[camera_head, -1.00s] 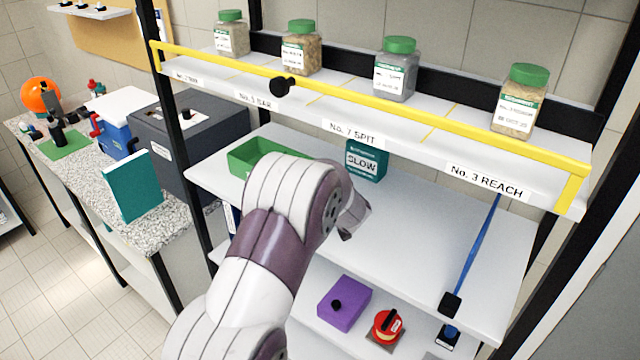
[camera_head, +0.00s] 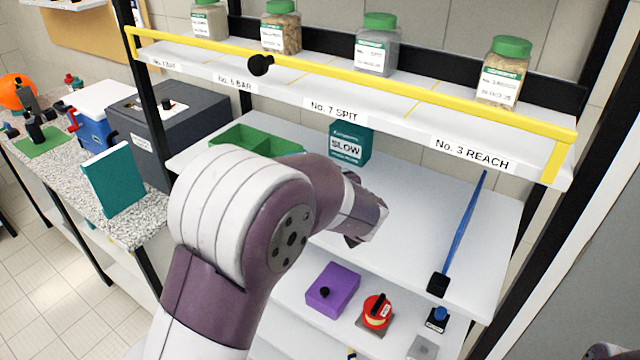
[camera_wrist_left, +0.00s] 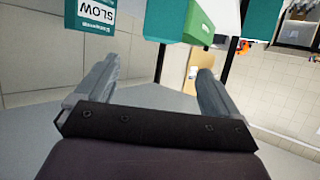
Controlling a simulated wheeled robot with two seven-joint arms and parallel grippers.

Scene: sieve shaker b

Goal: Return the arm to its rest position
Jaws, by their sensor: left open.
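My left arm comes in from the lower left in the head view, its white and purple elbow large in front of the shelf. My left gripper (camera_head: 368,228) is over the middle white shelf board (camera_head: 410,225), to the right of and in front of the teal SLOW sign box (camera_head: 349,146). In the left wrist view the two grey fingers (camera_wrist_left: 155,78) stand wide apart with nothing between them. The SLOW box also shows there at the upper left (camera_wrist_left: 97,14).
A green tray (camera_head: 240,137) sits behind my arm, partly hidden. A blue rod with a black end (camera_head: 458,233) lies at the right. Above is a shelf with a yellow rail (camera_head: 400,88) and several green-lidded jars. A purple box (camera_head: 333,290) and red knob (camera_head: 376,309) sit below.

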